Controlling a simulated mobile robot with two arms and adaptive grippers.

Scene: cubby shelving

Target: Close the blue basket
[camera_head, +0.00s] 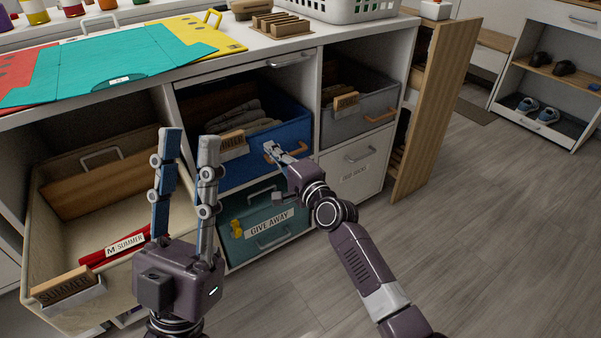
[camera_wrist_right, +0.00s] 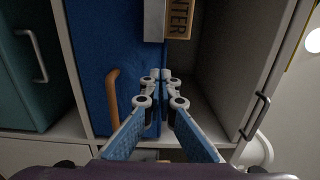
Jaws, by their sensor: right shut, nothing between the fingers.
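The blue basket (camera_head: 240,172) sits in the middle cubby, pulled partly out, with folded dark clothes visible inside. It has an orange-brown handle and a wooden label clip on its front. In the right wrist view its blue front (camera_wrist_right: 88,50) and handle (camera_wrist_right: 113,100) fill the left middle. My right gripper (camera_head: 271,148) is at the basket's front by the handle; its fingers (camera_wrist_right: 162,76) are together and empty, to the right of the handle. Whether they touch the front I cannot tell. My left gripper (camera_head: 189,135) points up with its fingers apart, left of the basket.
A beige basket (camera_head: 37,220) sticks out at the left. A grey basket (camera_head: 355,122) sits to the right of the blue one. Below are a teal "GIVE AWAY" drawer (camera_head: 285,215) and a white drawer (camera_head: 340,185). An open wooden door (camera_head: 437,100) stands at right. Floor is clear.

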